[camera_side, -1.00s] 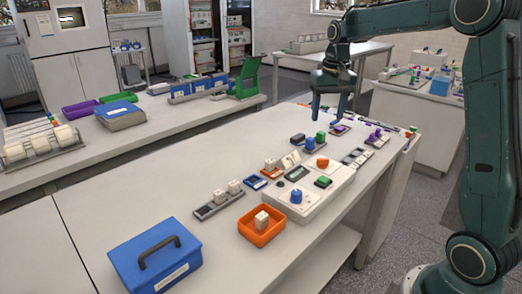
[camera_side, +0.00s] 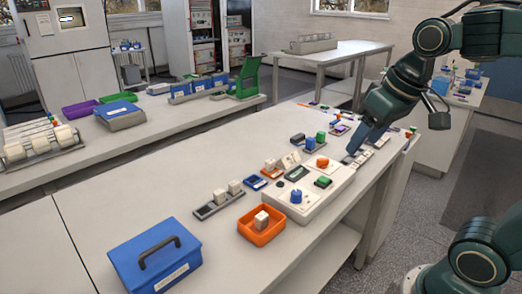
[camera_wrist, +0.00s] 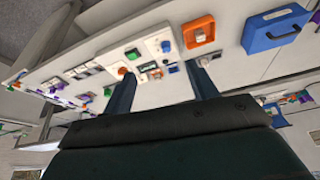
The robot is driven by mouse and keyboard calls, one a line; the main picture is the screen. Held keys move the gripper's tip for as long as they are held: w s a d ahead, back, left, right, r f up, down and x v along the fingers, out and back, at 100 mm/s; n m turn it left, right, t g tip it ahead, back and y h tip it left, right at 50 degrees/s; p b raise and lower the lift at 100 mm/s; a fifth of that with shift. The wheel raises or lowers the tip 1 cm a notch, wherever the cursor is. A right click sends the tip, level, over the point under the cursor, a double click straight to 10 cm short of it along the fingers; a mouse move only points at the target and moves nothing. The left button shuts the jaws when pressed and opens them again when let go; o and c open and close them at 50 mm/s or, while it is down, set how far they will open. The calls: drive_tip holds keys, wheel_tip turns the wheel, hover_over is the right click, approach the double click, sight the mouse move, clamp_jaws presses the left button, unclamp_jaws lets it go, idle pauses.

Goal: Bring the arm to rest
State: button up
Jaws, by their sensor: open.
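My gripper (camera_side: 355,147) is in the side view over the right end of the bench (camera_side: 150,180), angled down and to the left. Its fingertips are close to the row of small white-topped items behind the cycler panel; I cannot tell whether they touch. In the wrist view my gripper (camera_wrist: 163,72) shows two fingers spread apart with nothing between them. The white cycler panel (camera_side: 322,196) carries a blue knob (camera_side: 296,196), an orange knob (camera_side: 322,162) and a green button (camera_side: 323,181).
An orange tray (camera_side: 247,232) holds a white block. A blue case (camera_side: 155,255) with a dark handle stands at the near left. A grey rack (camera_side: 205,211) holds white blocks. The bench's left middle is bare. Another bench (camera_side: 180,115) stands behind.

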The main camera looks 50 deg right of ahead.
drive_tip(key=s+a+f+n+t, duration=0.1)
drive_tip(key=s+a+f, duration=0.1)
drive_tip(key=s, duration=0.4)
drive_tip(key=shift+a+f+n, duration=0.25)
drive_tip(key=shift+f+n, duration=0.15)
drive_tip(key=shift+f, duration=0.1)
idle(0.6)
